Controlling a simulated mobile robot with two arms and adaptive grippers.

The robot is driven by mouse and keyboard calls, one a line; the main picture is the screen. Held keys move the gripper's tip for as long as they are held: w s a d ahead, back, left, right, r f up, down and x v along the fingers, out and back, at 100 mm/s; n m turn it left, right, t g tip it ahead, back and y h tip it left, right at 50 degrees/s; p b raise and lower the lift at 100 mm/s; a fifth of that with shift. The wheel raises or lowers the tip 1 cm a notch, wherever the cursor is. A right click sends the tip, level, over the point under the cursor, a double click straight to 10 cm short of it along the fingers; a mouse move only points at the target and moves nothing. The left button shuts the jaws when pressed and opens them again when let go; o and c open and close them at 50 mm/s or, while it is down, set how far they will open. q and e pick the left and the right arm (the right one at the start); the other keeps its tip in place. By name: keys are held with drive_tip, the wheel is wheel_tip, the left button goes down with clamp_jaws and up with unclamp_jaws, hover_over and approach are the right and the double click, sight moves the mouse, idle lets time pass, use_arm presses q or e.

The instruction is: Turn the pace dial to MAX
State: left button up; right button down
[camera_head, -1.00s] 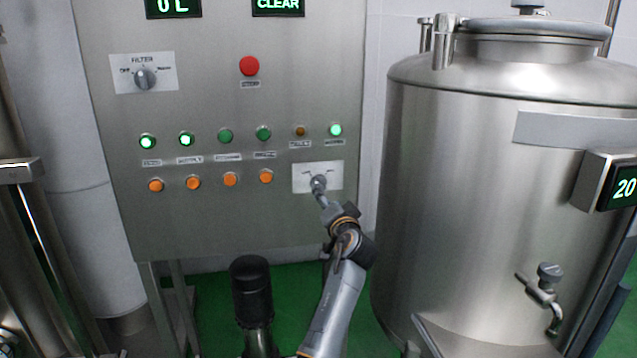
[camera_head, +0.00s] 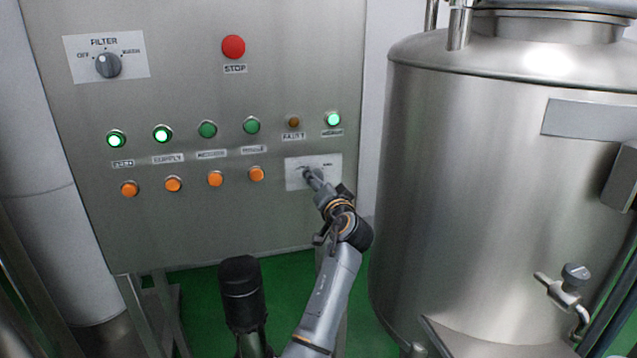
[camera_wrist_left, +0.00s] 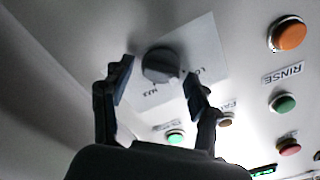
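The pace dial (camera_wrist_left: 161,65) is a round dark grey knob on a white label plate (camera_wrist_left: 208,50). The plate (camera_head: 331,164) is at the panel's lower right in the head view, where my gripper mostly covers the knob. In the wrist view, part of a word starting "LO" and a "MAX" mark show beside the knob; its pointer direction is unclear. My left gripper (camera_head: 312,180) is at the dial. In the wrist view its fingers (camera_wrist_left: 158,72) are open, one on each side of the knob, with a visible gap on the left. My right gripper is not in view.
The steel panel (camera_head: 200,225) carries orange buttons (camera_head: 214,179), green lamps (camera_head: 207,129), a red STOP button (camera_head: 233,46) and a FILTER dial (camera_head: 108,65). In the wrist view the orange RINSE button (camera_wrist_left: 289,35) is near the plate. A large steel tank (camera_head: 480,180) stands right of the arm.

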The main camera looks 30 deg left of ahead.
use_arm(q)
drive_tip(key=c, duration=1)
drive_tip(key=m+p, duration=1.3)
drive_tip(key=m, duration=0.4)
drive_tip(key=shift+a+m, duration=0.1)
drive_tip(key=shift+m, duration=0.3)
drive_tip(key=o, duration=1)
drive_tip(key=shift+o, duration=0.9)
drive_tip(key=shift+f, duration=0.2)
